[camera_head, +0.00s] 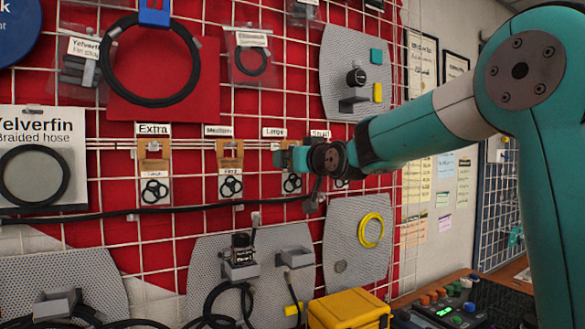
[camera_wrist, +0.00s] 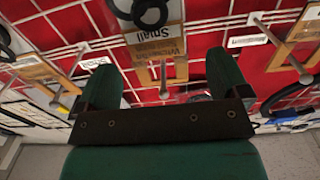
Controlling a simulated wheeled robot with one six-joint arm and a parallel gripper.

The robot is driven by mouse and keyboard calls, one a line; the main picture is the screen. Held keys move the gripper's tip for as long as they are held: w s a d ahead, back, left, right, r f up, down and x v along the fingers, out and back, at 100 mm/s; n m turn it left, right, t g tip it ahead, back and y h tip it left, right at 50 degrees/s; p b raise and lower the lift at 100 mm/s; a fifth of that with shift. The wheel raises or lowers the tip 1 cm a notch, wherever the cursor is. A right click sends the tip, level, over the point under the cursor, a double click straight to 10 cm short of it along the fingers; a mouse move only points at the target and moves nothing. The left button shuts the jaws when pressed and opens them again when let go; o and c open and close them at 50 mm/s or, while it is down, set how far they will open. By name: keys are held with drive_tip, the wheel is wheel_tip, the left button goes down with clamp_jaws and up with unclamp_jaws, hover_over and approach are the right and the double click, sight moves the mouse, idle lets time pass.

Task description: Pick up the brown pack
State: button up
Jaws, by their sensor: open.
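Several brown packs with black rings hang in a row on the red wall grid. In the head view, one hangs under the "Extra" label (camera_head: 153,172) and one under "Medium" (camera_head: 230,170). The pack under "Large" (camera_head: 292,184) is partly hidden by my gripper (camera_head: 283,158), and the one under "Small" is mostly hidden by my arm. In the wrist view, my gripper (camera_wrist: 165,80) is open, its two green fingers apart. The brown pack marked "Small" (camera_wrist: 168,45) shows between and beyond them. No pack is held; whether a finger touches it I cannot tell.
Metal hooks stick out from the grid. A black cable (camera_head: 100,216) runs across below the packs. A yellow box (camera_head: 348,309) and grey holder boards (camera_head: 340,265) are lower down. A Yelverfin hose pack (camera_head: 40,150) hangs at the left.

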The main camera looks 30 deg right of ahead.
drive_tip(key=w, duration=0.1)
drive_tip(key=w+p, duration=0.1)
drive_tip(key=shift+w+d+r, duration=0.1)
drive_tip(key=shift+w+r, duration=0.05)
drive_tip(key=shift+w, duration=0.45)
drive_tip(key=c, duration=1)
drive_tip(key=shift+r+b, duration=0.25)
drive_tip(key=shift+b, duration=0.05)
drive_tip(key=shift+s+r+b, duration=0.25)
drive_tip(key=shift+r+b, duration=0.05)
drive_tip(key=shift+b, duration=0.05)
drive_tip(key=s+p, duration=0.3)
drive_tip(key=s, duration=1.4)
drive_tip(key=shift+s+r, duration=0.1)
drive_tip(key=shift+s, duration=0.15)
